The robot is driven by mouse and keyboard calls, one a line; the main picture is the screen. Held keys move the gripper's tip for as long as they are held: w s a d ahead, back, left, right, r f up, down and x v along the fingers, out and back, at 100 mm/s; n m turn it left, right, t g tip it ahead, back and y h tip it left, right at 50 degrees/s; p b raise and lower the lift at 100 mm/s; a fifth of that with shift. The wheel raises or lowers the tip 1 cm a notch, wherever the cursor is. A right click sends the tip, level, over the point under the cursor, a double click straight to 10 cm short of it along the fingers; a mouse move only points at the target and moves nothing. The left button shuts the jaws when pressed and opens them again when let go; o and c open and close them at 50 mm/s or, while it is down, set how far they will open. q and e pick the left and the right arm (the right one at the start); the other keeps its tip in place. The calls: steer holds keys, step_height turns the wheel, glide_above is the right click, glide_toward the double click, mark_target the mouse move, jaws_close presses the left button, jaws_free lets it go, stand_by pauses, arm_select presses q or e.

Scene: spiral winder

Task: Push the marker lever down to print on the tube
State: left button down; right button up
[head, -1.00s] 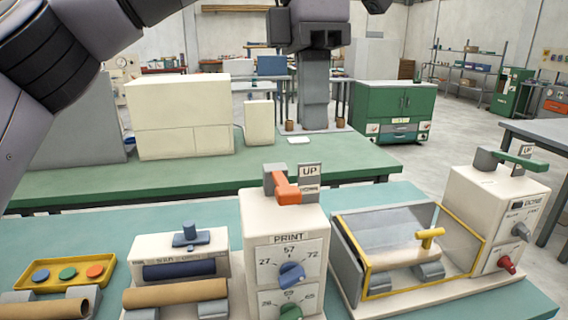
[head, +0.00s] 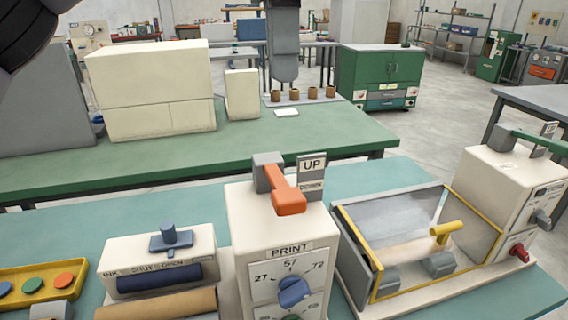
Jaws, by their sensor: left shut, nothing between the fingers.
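An orange lever (head: 287,194) on a grey pivot tops the white box marked PRINT (head: 237,222). A sign (head: 312,168) reading UP over DOWN stands behind it; the lever's arm points toward me and slopes down a little. A brown tube (head: 160,304) lies in front of the ink box (head: 128,255), partly cut off by the frame's bottom edge. My left gripper (head: 285,76) hangs at the top middle, fingers shut and empty, above and behind the lever in the picture and apart from it. My right gripper is not in view.
A blue handle (head: 170,240) tops the ink box. At right is a yellow-framed clear cover (head: 388,220) with a yellow handle, beside a white box with a green lever (head: 540,143). A yellow tray (head: 62,288) holds coloured discs. A green bench (head: 180,152) stands behind.

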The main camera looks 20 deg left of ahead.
arm_select(q)
steer(key=shift+s, duration=0.1)
steer(key=b, duration=0.6)
glide_toward(290, 195)
steer(key=f, duration=0.5)
steer(key=shift+s+f, duration=0.2)
steer(key=shift+s, duration=0.15)
steer(key=shift+d+f, duration=0.1)
steer(key=shift+f, duration=0.55)
steer(key=shift+s+d, duration=0.1)
